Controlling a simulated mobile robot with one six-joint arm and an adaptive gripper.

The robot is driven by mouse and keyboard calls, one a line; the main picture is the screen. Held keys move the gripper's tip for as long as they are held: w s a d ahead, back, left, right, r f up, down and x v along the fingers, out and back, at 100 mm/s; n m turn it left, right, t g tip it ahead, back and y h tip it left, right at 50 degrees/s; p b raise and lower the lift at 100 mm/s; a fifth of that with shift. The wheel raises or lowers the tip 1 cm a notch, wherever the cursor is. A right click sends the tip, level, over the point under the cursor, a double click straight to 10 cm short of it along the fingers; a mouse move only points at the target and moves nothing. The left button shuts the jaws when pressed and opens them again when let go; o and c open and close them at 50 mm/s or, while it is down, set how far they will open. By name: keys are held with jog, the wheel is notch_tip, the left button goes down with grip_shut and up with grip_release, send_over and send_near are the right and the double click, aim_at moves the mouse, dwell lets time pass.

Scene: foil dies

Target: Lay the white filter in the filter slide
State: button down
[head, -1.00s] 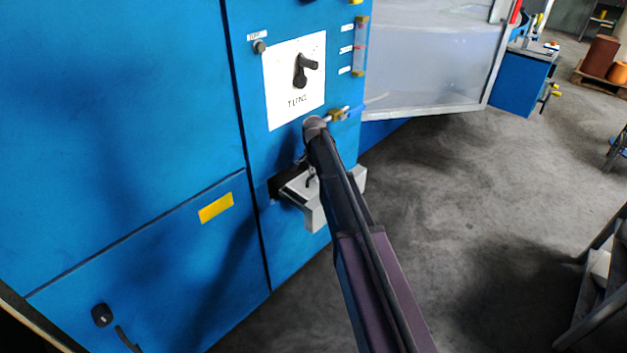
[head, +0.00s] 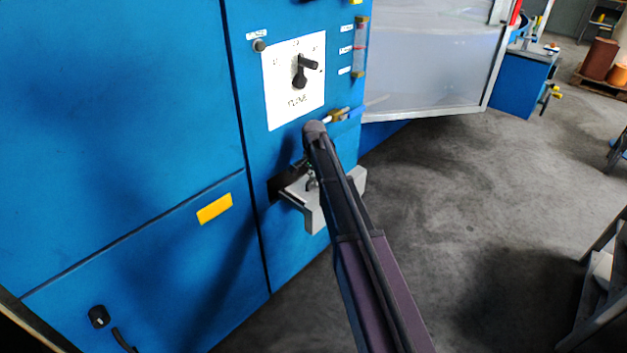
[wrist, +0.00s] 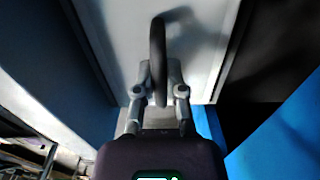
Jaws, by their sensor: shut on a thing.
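The filter slide (head: 316,214) is a pale grey drawer standing out from the blue cabinet, with a lip on its front. My gripper (head: 310,182) is low over the slide, partly hidden by my arm. In the wrist view my gripper (wrist: 159,95) is shut on a dark curved loop (wrist: 158,45). The loop stands over a flat pale panel (wrist: 205,45) and throws a shadow on it. I cannot tell whether this panel is the white filter or the slide's floor. No separate white filter can be made out in the head view.
The blue cabinet (head: 120,120) fills the left. A white dial plate (head: 295,105) with a black knob and a brass valve (head: 337,116) are above the slide. A clear guard panel (head: 430,60) stands behind. The grey floor (head: 450,220) at right is mostly open.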

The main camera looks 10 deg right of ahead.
jog(key=c, duration=0.7)
grip_release()
jog(key=shift+r, duration=0.15)
notch_tip(320, 180, up, 13)
jog(key=p, duration=1.3)
jog(key=s+n, duration=0.3)
jog(key=s, duration=0.6)
jog(key=s+n, duration=0.4)
jog(key=s, duration=0.6)
jog(key=s+n, duration=0.3)
jog(key=s, duration=0.7)
jog(key=shift+a+n, duration=0.1)
jog(key=shift+n, duration=0.3)
notch_tip(320, 180, up, 8)
jog(key=p, duration=0.7)
jog(key=shift+f+p, duration=0.25)
jog(key=shift+p, duration=0.15)
